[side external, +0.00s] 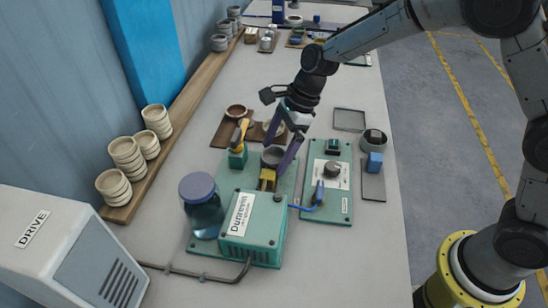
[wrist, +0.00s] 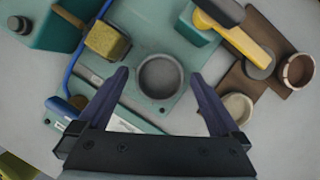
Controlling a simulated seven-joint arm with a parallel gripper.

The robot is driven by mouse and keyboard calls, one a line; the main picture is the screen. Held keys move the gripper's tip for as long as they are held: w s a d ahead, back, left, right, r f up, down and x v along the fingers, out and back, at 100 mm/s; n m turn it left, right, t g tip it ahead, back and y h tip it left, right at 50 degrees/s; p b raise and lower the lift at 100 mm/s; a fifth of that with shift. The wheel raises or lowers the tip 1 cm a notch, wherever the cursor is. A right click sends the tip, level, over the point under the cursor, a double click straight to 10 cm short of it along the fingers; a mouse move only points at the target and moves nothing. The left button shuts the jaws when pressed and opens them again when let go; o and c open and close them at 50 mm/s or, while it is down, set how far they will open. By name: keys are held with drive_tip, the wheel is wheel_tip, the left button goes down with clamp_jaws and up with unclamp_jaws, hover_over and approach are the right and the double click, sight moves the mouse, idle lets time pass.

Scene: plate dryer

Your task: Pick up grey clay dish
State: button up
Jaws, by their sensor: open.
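The grey clay dish (wrist: 160,92) is round and shallow. It sits on the green base plate of the machine. In the side view the dish (side external: 273,154) is partly hidden by my fingers. My gripper (wrist: 159,74) is open and empty. Its two dark purple fingers reach down on either side of the dish, one to its left and one to its right in the wrist view. I see gaps between the fingers and the rim, so they are not shut on it. In the side view my gripper (side external: 274,160) is low over the plate.
A yellow block (wrist: 108,41) and a yellow-handled tool (wrist: 225,32) stand close to the dish. A brown board (wrist: 245,80) with small bowls lies to the right.

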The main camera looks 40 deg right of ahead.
drive_tip(key=shift+c, duration=0.3)
drive_tip(key=c, duration=1.4)
drive_tip(key=shift+r, duration=0.15)
